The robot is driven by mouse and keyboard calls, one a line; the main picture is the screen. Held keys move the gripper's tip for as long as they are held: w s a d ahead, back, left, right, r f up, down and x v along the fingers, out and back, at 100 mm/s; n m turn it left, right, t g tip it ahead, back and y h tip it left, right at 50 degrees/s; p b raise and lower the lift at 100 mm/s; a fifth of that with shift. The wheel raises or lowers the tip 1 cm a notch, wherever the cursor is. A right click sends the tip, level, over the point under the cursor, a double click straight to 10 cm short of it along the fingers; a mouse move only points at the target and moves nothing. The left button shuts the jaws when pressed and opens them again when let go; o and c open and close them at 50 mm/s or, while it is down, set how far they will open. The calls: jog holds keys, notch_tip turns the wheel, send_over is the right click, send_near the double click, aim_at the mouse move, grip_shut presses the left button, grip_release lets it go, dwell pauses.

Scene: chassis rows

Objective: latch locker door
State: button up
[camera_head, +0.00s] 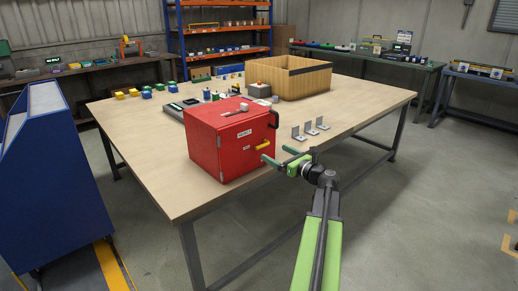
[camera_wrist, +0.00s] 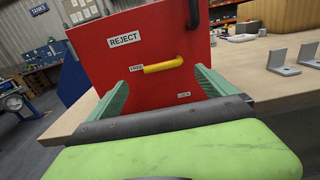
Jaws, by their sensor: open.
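The red locker (camera_head: 215,150) stands near the front edge of the wooden table. Its front door (camera_wrist: 110,62) looks flush with the box and carries a REJECT label (camera_wrist: 121,39). A yellow latch lever (camera_wrist: 163,65) lies nearly level on the door; it also shows in the head view (camera_head: 263,146). Its left end is by the FREE label (camera_wrist: 137,67). The LOCK label (camera_wrist: 184,94) is below and to the right. My gripper (camera_head: 276,154) is open and empty in front of the door. In the wrist view the lever appears between its green fingers, apart from them.
A black handle (camera_head: 273,119) sticks out at the locker's right edge. Several metal brackets (camera_head: 311,129) stand to its right on the table (camera_head: 350,110). A wooden crate (camera_head: 290,84) and small parts lie behind. A blue cabinet (camera_head: 50,165) stands at the left.

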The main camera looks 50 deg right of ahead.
aim_at(262, 146)
jog(key=w, duration=0.9)
jog(key=shift+w+d, duration=0.15)
jog(key=shift+d, duration=0.2)
